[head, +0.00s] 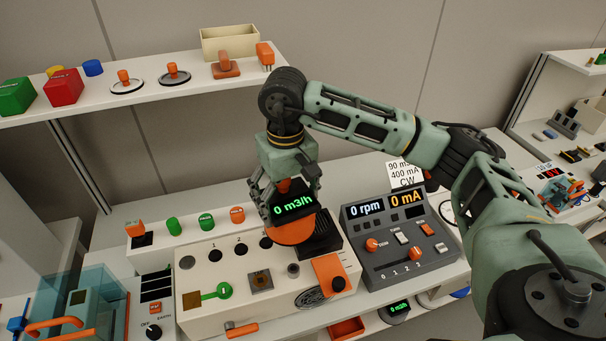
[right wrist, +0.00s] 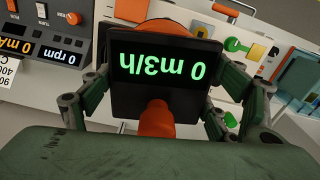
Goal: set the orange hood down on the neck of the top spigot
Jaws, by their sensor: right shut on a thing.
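The orange hood (head: 292,234) carries a black display reading 0 m3/h (head: 293,206). My right gripper (head: 284,191) is shut on its orange handle, which shows in the right wrist view (right wrist: 156,120) below the upside-down display (right wrist: 158,68). The hood is over the back right part of a beige box (head: 215,312). I cannot tell whether it touches anything below. The top spigot's neck cannot be made out; the hood and display cover that area. My left gripper is not in view.
A black block (head: 322,243) stands close to the hood's right side. A grey control panel (head: 398,238) is further right, with a card behind it (head: 404,174). Orange and green knobs (head: 206,221) line the back left. A shelf (head: 180,92) with several parts is above left.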

